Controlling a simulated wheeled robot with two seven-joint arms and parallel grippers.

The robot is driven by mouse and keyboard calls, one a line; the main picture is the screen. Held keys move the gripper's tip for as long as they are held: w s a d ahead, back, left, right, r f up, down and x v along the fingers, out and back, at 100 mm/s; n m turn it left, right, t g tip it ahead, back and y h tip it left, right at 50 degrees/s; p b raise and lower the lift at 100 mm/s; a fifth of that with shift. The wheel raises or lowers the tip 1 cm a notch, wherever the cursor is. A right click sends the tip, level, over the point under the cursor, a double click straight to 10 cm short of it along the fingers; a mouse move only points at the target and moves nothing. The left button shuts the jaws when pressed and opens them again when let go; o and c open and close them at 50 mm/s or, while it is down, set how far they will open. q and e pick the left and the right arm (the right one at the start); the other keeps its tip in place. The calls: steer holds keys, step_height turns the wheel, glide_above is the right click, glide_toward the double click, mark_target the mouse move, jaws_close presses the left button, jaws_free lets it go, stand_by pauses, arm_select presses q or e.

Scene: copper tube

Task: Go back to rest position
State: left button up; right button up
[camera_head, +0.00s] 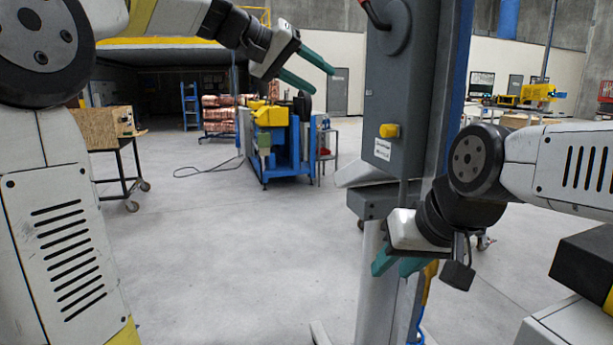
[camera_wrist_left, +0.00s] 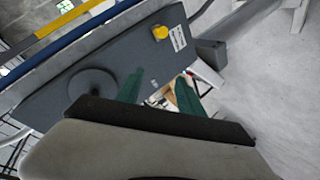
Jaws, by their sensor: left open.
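My left gripper (camera_head: 324,82) is raised at the upper middle of the head view, with its two green fingers apart and nothing between them. It also shows in the left wrist view (camera_wrist_left: 159,76), in front of a grey cabinet with a yellow knob. My right gripper (camera_head: 392,268) hangs low at the right of centre in the head view, its green fingers pointing down and left. Its fingers overlap in this view, so its opening is unclear. No held object is visible in either gripper.
The grey cabinet (camera_head: 398,95) stands on a column close in front, between my grippers. A blue and yellow machine (camera_head: 280,140) stands farther back. A wooden box (camera_head: 103,122) sits on a wheeled cart at left. The grey floor (camera_head: 230,250) in the middle is clear.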

arm_select(q)
steer(key=s+a+f+y, duration=0.3)
steer(key=s+a+f, duration=0.2)
steer(key=s+f, duration=0.3)
steer(key=s+a+f+n+y, duration=0.1)
steer(key=s+a+f+y, duration=0.2)
steer(key=s+a+f, duration=0.2)
steer(key=s+a+f+y, duration=0.2)
steer(key=s+a+f, duration=0.4)
steer(key=s+f, duration=0.6)
step_height(320, 180, down, 4)
steer(key=shift+f+n+y, duration=0.1)
steer(key=shift+n+y, duration=0.3)
steer(key=shift+d, duration=0.1)
